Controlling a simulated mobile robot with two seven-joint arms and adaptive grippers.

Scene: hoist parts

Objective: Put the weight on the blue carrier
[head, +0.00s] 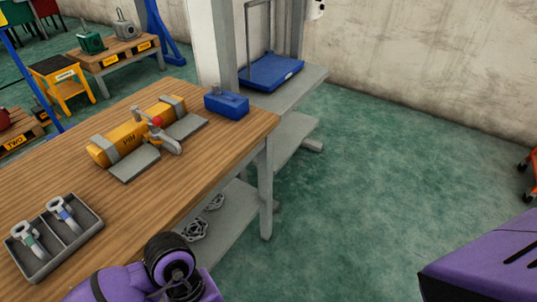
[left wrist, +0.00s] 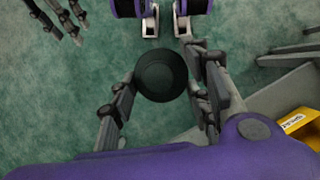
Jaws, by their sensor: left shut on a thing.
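The blue carrier (head: 272,73) is a flat blue tray under a thin grey frame, at the grey post beyond the table's far end. In the left wrist view, my left gripper (left wrist: 160,92) is shut on a dark round thing, seen end-on, which looks like the weight (left wrist: 162,76). It is held over the green floor. In the head view only my purple left arm shows clearly at the bottom; its fingers and the weight cannot be made out. My right gripper (left wrist: 62,25) is at the top left of the left wrist view, fingers apart and empty.
The wooden table (head: 60,165) bears an orange cylinder (head: 125,138) in a grey cradle, a small blue box (head: 227,104) and a grey tray (head: 45,273) with two shackles. A grey bench (head: 300,88) stands below the carrier.

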